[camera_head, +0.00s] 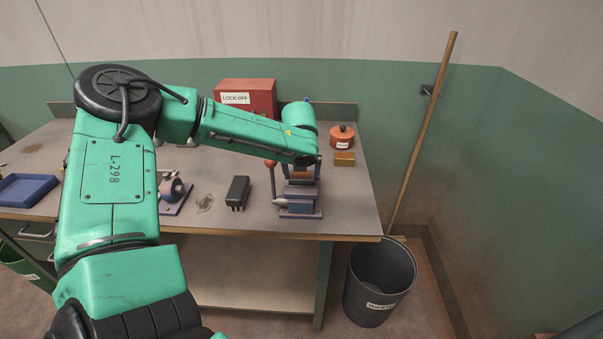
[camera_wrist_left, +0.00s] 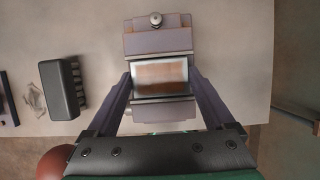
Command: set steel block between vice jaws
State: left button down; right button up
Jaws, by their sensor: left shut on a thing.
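The steel block (camera_wrist_left: 160,74) is a shiny rectangular piece with brownish reflections on top. My left gripper (camera_wrist_left: 160,77) points down and is shut on it, one finger at each side. In the wrist view the block shows between the two jaws of the purple-grey vice (camera_wrist_left: 158,42), with a pale jaw strip above and below it. I cannot tell how deep it sits or whether it touches the jaws. In the head view the vice (camera_head: 300,201) stands near the bench's right front, under my left gripper (camera_head: 302,173). My right gripper is out of view.
The vice's red-knobbed lever (camera_head: 271,164) stands left of it. A black ribbed block (camera_head: 238,192) lies further left on the bench (camera_head: 340,216). Behind are a red lock-off box (camera_head: 247,95), an orange pot (camera_head: 342,136) and a small brown box (camera_head: 344,159). A bin (camera_head: 379,282) stands on the floor.

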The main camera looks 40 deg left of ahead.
pick_arm(q)
grip_release()
jog(key=shift+f, duration=0.1)
jog(key=shift+r, duration=0.25)
jog(key=v, duration=1.2)
jog(key=shift+f, duration=0.15)
